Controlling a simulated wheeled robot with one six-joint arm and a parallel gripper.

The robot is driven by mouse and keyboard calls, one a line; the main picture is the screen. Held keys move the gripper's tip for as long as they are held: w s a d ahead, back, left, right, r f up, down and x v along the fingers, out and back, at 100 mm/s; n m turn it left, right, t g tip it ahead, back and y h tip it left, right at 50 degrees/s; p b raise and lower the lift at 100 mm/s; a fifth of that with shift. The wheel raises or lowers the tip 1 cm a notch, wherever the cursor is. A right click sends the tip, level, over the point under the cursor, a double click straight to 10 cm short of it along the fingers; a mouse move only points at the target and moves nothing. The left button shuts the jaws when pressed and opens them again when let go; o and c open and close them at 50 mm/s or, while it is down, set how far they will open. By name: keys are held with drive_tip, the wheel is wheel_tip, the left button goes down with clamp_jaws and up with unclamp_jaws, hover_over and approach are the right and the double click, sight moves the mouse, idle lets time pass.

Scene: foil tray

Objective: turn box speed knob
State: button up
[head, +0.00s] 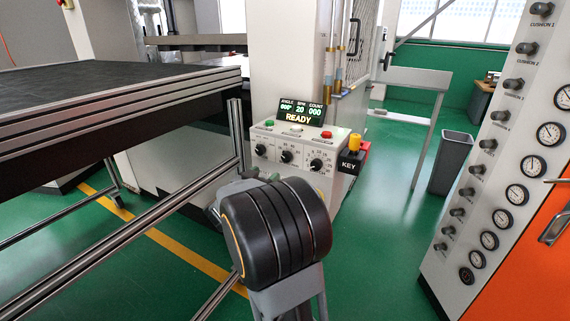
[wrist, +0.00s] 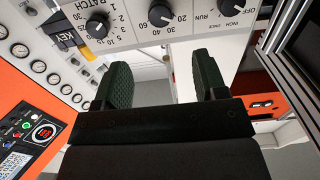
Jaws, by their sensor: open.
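The control box (head: 300,143) stands in the middle of the head view with three black knobs on its front. The speed knob (head: 286,156) is the middle one. In the wrist view the box is upside down; the speed knob (wrist: 160,14), with 20, 30 and 40 beside it, is at the top centre. My gripper (wrist: 162,78) is open and empty. Its dark green fingers point towards the box, with the speed knob beyond the gap and apart from them. In the head view my black wrist hides most of the gripper.
The batch knob (wrist: 97,25) and the off-inch-run knob (wrist: 230,6) flank the speed knob. A display (head: 302,110) above the box reads READY, SPM 20. A yellow key switch (head: 354,144) is at its right. Metal rails (head: 180,206) run close on the left.

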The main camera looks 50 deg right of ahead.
sight(285, 158)
drive_tip(key=b+x, duration=0.1)
drive_tip(key=x, duration=1.1)
drive_tip(key=shift+d+r, duration=0.1)
drive_tip(key=shift+d, duration=0.25)
drive_tip(key=shift+c, duration=0.4)
drive_tip(key=c, duration=0.8)
drive_tip(key=shift+c, duration=0.2)
